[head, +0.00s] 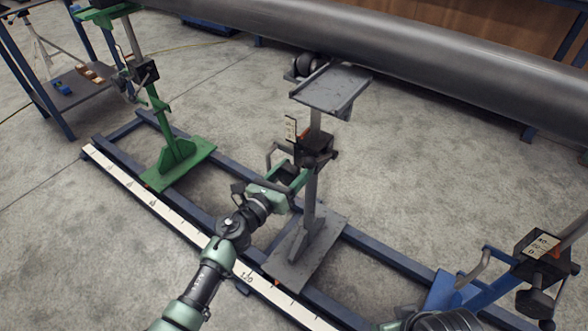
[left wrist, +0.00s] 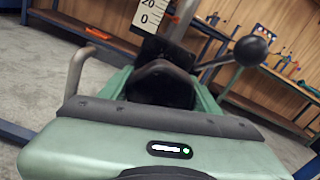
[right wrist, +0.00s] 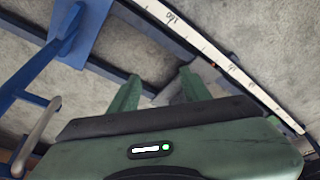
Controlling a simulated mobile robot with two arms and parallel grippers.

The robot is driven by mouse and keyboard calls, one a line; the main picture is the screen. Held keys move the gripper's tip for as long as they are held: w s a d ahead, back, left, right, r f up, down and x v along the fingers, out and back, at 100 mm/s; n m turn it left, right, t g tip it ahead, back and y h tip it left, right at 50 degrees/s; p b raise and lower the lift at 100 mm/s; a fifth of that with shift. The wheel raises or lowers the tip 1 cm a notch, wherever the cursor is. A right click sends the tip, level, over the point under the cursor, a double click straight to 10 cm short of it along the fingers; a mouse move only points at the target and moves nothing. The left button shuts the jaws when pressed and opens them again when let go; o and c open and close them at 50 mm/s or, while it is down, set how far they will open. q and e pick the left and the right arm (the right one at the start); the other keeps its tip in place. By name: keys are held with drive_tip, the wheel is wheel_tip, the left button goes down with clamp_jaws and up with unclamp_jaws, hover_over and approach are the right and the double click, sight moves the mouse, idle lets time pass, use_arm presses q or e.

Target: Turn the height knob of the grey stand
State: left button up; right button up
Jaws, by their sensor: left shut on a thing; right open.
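The grey stand (head: 311,195) stands upright on the rail frame, with a flat top plate (head: 330,90) and a black clamp block with a small scale (head: 291,128). My left gripper (head: 292,178) is at this block, beside the column. In the left wrist view its green fingers are around a black knob (left wrist: 160,85), which is partly hidden by the gripper body. A black ball on a rod (left wrist: 250,48) shows to the right of it. My right gripper (right wrist: 158,90) is open and empty above the frame and floor; its fingers show only in the right wrist view.
A green stand (head: 165,125) is at left and a blue stand (head: 490,290) at lower right, on the same rail frame (head: 385,257). A white ruler strip (head: 150,202) runs along the front rail. A large grey pipe (head: 420,50) lies behind, above the floor.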

use_arm(q)
drive_tip(key=shift+n+p, duration=0.3)
drive_tip(key=shift+n, duration=0.6)
drive_tip(key=n+p, duration=0.2)
drive_tip(key=n, duration=0.6)
drive_tip(key=n+p, duration=0.3)
drive_tip(key=n, duration=0.6)
drive_tip(key=shift+f+n+p, duration=0.1)
drive_tip(key=shift+n+p, duration=0.4)
drive_tip(key=shift+n, duration=0.7)
use_arm(e)
wheel_tip(320, 180, down, 21)
drive_tip(key=s+g, duration=0.1)
drive_tip(key=s, duration=0.1)
drive_tip(key=shift+r, duration=0.15)
use_arm(q)
drive_tip(key=o, duration=1.4)
drive_tip(key=shift+c, duration=0.2)
drive_tip(key=shift+s, duration=0.1)
